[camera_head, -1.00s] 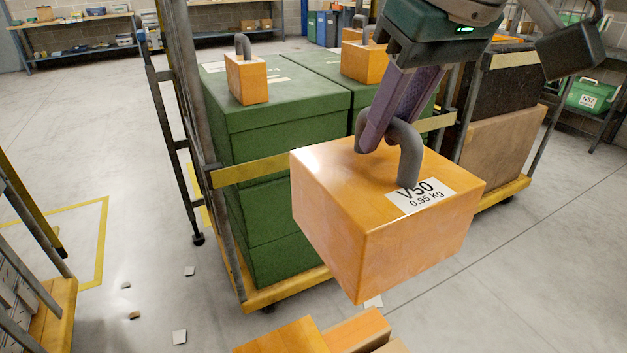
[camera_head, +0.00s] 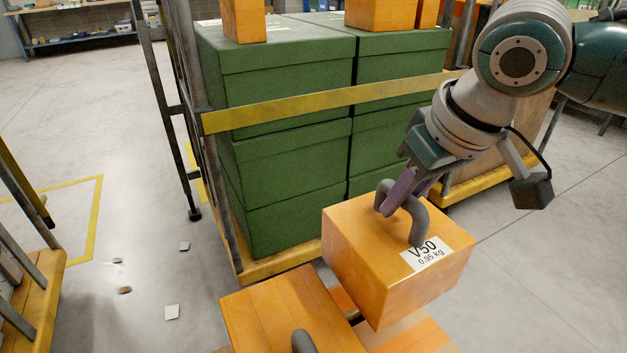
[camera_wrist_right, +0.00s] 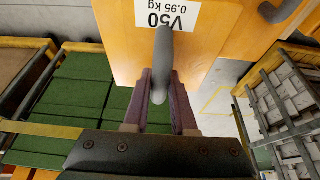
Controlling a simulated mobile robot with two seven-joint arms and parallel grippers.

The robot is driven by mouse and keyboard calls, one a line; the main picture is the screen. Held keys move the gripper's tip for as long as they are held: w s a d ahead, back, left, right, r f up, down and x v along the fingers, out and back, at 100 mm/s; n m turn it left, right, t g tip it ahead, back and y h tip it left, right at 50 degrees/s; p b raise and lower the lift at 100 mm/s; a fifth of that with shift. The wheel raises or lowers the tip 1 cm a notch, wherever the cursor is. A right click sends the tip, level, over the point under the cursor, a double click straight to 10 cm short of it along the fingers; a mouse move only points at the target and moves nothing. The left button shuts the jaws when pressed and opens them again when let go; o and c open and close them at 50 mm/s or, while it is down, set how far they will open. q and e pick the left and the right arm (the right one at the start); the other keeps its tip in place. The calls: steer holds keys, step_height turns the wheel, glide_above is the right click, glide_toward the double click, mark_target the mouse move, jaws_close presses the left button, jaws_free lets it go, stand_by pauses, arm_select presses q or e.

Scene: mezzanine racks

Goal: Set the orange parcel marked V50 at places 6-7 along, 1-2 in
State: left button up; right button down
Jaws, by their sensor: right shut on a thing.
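The orange parcel marked V50 (camera_head: 365,248) hangs from its grey handle in my right gripper (camera_head: 392,203). The right gripper is shut on that handle. The parcel's label, reading V50 and 0.95 kg, faces up. In the head view the parcel is right of centre, low in the picture, over or close beside other orange boxes; whether it touches them I cannot tell. In the right wrist view the parcel (camera_wrist_right: 125,45) fills the upper middle, with the handle between the purple fingers (camera_wrist_right: 160,95). Numbered places are not readable here. My left gripper is not in view.
An orange box (camera_head: 270,305) with a grey handle lies at the bottom, left of the parcel. Stacked green boxes (camera_head: 280,150) stand behind on a yellow cart with a yellow bar (camera_head: 300,107). Orange handled boxes sit on top. The floor at left is mostly clear, with small scraps.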

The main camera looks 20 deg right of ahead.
mark_target(398, 225)
step_height(398, 225, down, 5)
steer(key=shift+w+f+b, duration=0.1)
steer(key=shift+b, duration=0.65)
step_height(398, 225, down, 3)
steer(key=shift+f+b, duration=0.2)
steer(key=shift+b, duration=0.65)
steer(key=shift+f, duration=0.65)
steer(key=c, duration=0.7)
jaws_free()
steer(key=shift+f, duration=0.1)
